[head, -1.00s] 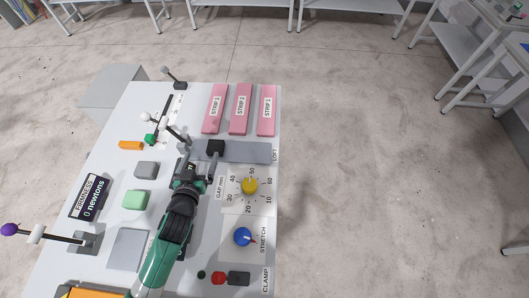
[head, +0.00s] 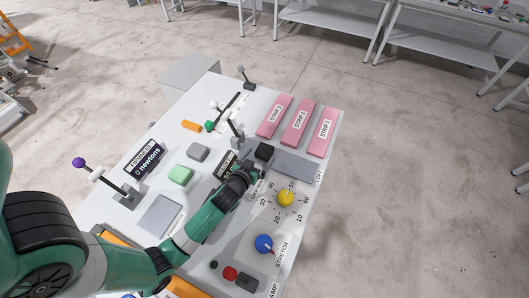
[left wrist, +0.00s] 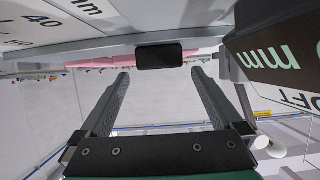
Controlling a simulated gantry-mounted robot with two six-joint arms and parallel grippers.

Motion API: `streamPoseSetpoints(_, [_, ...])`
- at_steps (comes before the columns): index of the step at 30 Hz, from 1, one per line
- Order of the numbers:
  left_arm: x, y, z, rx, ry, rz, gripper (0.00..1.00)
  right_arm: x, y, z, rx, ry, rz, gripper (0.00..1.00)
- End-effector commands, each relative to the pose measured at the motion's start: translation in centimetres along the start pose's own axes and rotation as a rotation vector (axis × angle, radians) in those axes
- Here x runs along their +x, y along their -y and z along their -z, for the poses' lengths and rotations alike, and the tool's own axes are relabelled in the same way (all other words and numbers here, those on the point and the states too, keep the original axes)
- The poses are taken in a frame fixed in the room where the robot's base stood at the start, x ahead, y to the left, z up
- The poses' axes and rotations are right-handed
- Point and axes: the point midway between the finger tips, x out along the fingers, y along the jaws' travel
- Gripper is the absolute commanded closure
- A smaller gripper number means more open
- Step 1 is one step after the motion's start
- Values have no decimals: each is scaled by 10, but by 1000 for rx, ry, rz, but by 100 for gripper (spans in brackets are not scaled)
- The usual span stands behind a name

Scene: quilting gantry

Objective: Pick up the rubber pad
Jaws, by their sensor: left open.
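A small black block (head: 264,151) sits at the left end of the flat grey strip (head: 298,166) on the white table; it looks like the rubber pad, though no label shows. My left gripper (head: 257,168) is just on the near side of it, open and empty. In the left wrist view the black block (left wrist: 160,56) lies ahead, between the lines of the two open fingers (left wrist: 160,76) and beyond their tips. I cannot tell whether a finger touches it. My right gripper is not in view.
Pink strips (head: 299,121) lie behind the grey strip. A yellow dial (head: 285,198) and blue knob (head: 264,243) stand to the right of my arm.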

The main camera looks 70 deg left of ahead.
Motion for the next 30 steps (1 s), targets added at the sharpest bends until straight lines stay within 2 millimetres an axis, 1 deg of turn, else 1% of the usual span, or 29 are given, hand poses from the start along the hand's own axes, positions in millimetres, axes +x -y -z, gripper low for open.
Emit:
streamPoseSetpoints(1, [11, 1, -2, -2, -1, 3, 0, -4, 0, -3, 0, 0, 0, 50])
streamPoseSetpoints(3, [23, 1, -2, -1, -2, 2, 0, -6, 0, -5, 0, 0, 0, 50])
streamPoseSetpoints(6, [35, 1, -2, -1, -1, 1, 0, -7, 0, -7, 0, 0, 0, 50])
streamPoseSetpoints(13, [37, 1, -1, 0, -1, 0, 0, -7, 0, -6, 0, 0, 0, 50])
streamPoseSetpoints(14, [37, 1, -1, 0, -1, 0, 2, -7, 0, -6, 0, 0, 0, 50])
streamPoseSetpoints(18, [37, 1, -1, 0, -1, 0, 27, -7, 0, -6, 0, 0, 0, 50])
streamPoseSetpoints(26, [37, 1, -1, 0, 0, 0, 74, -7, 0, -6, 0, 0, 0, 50])
streamPoseSetpoints(27, [37, 1, -1, 0, 0, 0, 81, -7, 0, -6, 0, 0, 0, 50])
streamPoseSetpoints(28, [37, 1, -1, 0, 0, 0, 85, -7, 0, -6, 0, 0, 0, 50])
streamPoseSetpoints(29, [37, 1, -1, 0, -1, 0, 92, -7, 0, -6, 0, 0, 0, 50])
streamPoseSetpoints(30, [37, 1, -1, 0, -1, 0, 95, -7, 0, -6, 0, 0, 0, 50])
